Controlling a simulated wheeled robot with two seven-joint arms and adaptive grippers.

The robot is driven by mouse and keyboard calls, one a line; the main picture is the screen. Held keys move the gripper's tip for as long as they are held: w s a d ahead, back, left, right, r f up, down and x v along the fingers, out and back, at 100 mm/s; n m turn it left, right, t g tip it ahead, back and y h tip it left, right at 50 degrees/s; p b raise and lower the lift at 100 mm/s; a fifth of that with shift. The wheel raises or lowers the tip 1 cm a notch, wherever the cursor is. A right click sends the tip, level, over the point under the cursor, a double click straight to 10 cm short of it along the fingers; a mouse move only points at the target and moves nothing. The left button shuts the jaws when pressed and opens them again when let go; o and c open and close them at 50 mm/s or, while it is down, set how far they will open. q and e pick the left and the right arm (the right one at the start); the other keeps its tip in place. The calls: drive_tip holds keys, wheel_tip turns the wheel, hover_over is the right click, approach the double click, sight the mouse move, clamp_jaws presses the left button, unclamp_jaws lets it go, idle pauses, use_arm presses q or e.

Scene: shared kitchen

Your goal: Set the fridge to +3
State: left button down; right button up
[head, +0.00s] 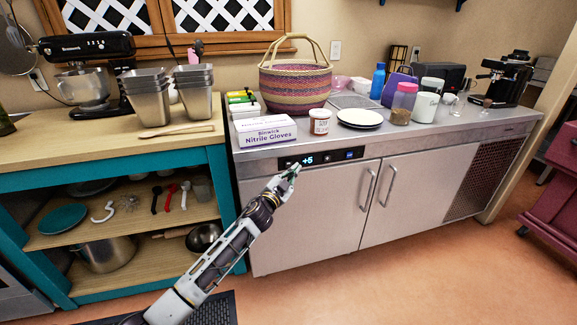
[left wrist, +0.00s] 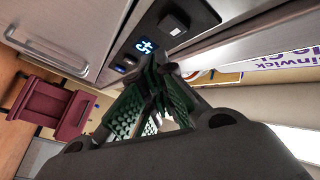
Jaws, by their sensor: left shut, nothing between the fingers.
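The fridge's control panel (head: 337,156) is a dark strip above the fridge doors. Its lit display (head: 308,160) reads +5. The display also shows turned on its side in the left wrist view (left wrist: 146,47). A dark square button (left wrist: 174,24) sits left of the display. A smaller button (head: 327,157) sits right of it, before a blue badge (head: 350,154). My left gripper (head: 293,171) is shut and empty, just below and in front of the panel's left end. Whether it touches the panel cannot be told. My right gripper is not in view.
The steel counter above holds a Nitrile Gloves box (head: 264,131), a red-labelled jar (head: 320,122), a plate (head: 360,118) and a woven basket (head: 295,86). Fridge door handles (head: 368,190) stick out right of my gripper. A teal shelf unit (head: 222,190) stands to the left.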

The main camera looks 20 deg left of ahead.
use_arm(q)
drive_tip(key=shift+s+d+p, duration=0.2)
drive_tip(key=shift+s+d, duration=0.45)
drive_tip(key=shift+s, duration=0.35)
drive_tip(key=shift+s+d+p, duration=0.15)
drive_tip(key=shift+s+d, duration=0.5)
drive_tip(key=shift+s, duration=0.35)
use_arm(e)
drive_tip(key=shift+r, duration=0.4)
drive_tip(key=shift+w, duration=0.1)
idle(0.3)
